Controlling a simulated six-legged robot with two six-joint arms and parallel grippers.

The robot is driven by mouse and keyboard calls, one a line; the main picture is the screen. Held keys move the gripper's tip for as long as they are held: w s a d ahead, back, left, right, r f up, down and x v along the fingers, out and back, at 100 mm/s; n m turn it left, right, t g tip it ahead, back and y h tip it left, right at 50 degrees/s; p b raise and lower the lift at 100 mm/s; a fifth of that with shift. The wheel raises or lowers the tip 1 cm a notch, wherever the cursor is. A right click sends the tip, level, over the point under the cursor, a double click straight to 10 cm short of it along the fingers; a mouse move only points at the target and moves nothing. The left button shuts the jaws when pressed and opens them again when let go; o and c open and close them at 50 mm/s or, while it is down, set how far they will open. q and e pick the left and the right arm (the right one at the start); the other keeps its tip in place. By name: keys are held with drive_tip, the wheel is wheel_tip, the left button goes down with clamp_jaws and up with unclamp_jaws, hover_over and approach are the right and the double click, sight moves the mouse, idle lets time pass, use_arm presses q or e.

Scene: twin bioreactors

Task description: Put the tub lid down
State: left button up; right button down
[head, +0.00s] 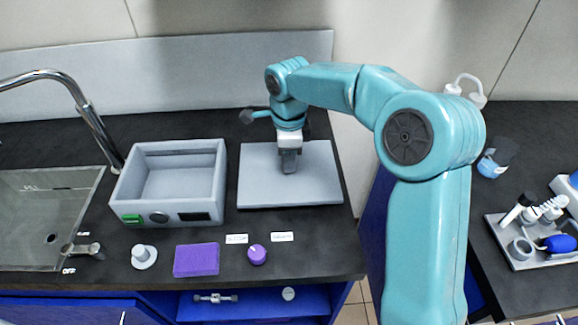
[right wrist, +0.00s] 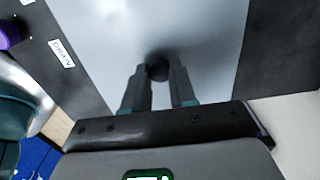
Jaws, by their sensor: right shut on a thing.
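The tub lid (head: 318,185) is a flat grey rectangular plate just right of the open grey tub (head: 170,150) on the dark counter. It lies level, close over or on the counter; I cannot tell whether it touches. My right gripper (head: 289,165) points down at the lid's middle. In the right wrist view the gripper (right wrist: 158,78) is shut on the lid's dark round knob (right wrist: 157,69), and the pale lid (right wrist: 205,35) fills most of the picture. My left gripper is not in view.
A sink (head: 45,215) with a tall tap (head: 90,115) is at the left. A purple sponge (head: 197,259), a purple knob (head: 257,254) and a grey knobbed piece (head: 144,256) sit along the counter's front. A tray of tools (head: 525,250) is on the right counter, across a gap.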

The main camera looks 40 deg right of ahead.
wheel_tip(320, 180, down, 3)
drive_tip(key=shift+r, duration=0.1)
drive_tip(key=shift+f, duration=0.25)
drive_tip(key=c, duration=0.9)
unclamp_jaws()
drive_tip(key=shift+r, duration=0.1)
